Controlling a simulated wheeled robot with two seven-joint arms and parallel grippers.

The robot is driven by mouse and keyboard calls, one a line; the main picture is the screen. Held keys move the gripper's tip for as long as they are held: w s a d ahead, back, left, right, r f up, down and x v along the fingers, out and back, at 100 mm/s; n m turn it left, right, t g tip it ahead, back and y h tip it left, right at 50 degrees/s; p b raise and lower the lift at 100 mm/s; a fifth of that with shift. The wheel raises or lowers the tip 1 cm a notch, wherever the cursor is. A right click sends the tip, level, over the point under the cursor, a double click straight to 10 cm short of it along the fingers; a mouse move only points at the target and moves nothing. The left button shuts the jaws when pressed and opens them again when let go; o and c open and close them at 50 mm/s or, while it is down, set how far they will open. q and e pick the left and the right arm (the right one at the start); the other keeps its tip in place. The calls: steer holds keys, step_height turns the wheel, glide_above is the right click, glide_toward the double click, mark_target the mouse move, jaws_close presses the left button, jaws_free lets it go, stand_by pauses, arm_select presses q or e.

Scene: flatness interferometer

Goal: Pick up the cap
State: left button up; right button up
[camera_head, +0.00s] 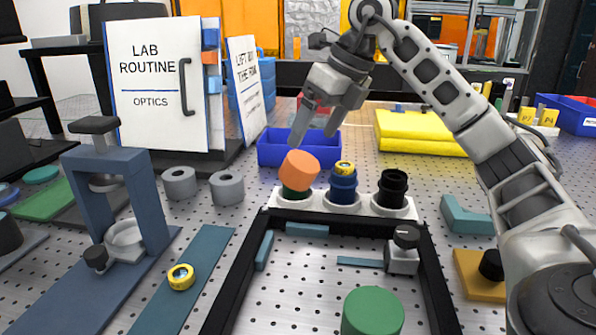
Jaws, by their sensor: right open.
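An orange cap (299,170) sits tilted on top of a dark green piece in the left seat of a white holder (352,208). My right gripper (315,132) reaches in from the upper right and hangs just above the cap. Its fingers are apart and point down, with nothing between them; they look clear of the cap. My left gripper is not in view.
A blue piece with a yellow ring (344,184) and a black piece (392,188) stand beside the cap in the holder. A blue bin (275,150) is behind. A black frame (432,275) and green cylinder (372,312) are in front. A blue-grey stand (143,190) is left.

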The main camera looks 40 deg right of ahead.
mark_target(302, 159)
steer(key=x, duration=0.4)
steer(key=shift+w+f, duration=0.15)
steer(key=b+x, duration=0.1)
steer(key=x, duration=0.4)
steer(key=shift+d+f, duration=0.1)
steer(key=shift+f, duration=0.05)
steer(key=c, duration=1)
steer(key=shift+c, duration=0.5)
